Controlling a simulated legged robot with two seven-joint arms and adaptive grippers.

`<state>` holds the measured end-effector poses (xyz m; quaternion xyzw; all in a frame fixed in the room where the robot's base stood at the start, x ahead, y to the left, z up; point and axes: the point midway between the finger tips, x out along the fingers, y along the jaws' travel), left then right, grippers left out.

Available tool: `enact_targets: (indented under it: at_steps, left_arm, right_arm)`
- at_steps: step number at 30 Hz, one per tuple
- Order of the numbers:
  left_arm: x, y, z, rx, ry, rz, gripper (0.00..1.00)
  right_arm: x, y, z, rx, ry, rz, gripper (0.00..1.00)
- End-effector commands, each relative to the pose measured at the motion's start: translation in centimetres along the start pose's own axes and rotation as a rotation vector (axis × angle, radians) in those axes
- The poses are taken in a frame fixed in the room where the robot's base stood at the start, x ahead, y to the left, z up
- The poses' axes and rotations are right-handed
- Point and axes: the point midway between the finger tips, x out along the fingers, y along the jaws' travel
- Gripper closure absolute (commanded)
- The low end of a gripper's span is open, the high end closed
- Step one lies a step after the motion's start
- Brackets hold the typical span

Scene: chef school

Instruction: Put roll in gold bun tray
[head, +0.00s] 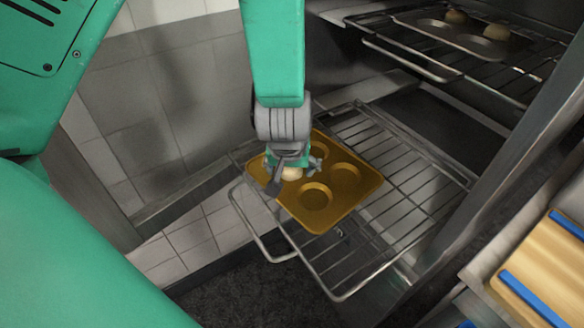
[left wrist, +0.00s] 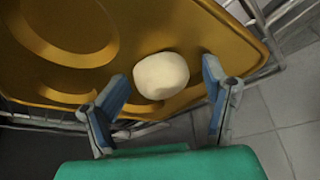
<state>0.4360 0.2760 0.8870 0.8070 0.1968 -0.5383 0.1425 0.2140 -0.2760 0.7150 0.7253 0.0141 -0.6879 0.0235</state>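The gold bun tray (head: 347,202) has several round cups and lies on a pulled-out wire rack. A pale round roll (head: 291,173) is at the tray's left part, partly hidden by my left gripper (head: 295,177) in the head view. In the left wrist view, the roll (left wrist: 161,75) rests on the gold tray (left wrist: 150,20) near its edge. My left gripper (left wrist: 166,78) is open, with one finger on each side of the roll and a gap to both. I cannot tell how well the roll sits in a cup. My right gripper is not in view.
A dark tray (head: 440,30) with rolls stands on an upper rack (head: 400,55). The lower wire rack (head: 400,160) has bare room right of the gold tray. The oven's side frame (head: 500,160) and a wooden board with blue strips (head: 555,260) are at the right.

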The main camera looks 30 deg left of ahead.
Motion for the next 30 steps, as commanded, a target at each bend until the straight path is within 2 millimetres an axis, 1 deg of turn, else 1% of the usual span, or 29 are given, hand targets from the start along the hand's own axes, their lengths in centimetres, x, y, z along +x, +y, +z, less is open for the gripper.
enact_targets:
  at_steps: [1, 5, 17, 25, 28, 30]
  left_arm:
    - [0.1, -0.1, 0.4, 0.006, -0.006, -0.007, 0.41]
    - [0.0, 0.0, 0.6, 0.007, -0.005, -0.008, 0.41]
    - [0.0, -0.3, 0.2, 0.002, -0.002, 0.001, 0.41]
    - [-0.1, 0.0, 0.3, 0.005, -0.001, -0.003, 0.41]
    - [-0.5, 0.0, 0.3, 0.006, 0.000, -0.002, 0.41]
    - [-1.3, 0.0, 0.2, 0.006, 0.002, -0.002, 0.41]
  right_arm:
    - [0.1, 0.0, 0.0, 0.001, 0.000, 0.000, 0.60]
    - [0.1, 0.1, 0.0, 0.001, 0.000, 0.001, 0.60]
    - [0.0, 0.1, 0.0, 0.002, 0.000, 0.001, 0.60]
    - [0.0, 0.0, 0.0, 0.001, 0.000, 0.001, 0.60]
    - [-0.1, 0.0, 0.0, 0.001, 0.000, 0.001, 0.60]
    - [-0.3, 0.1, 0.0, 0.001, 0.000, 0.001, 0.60]
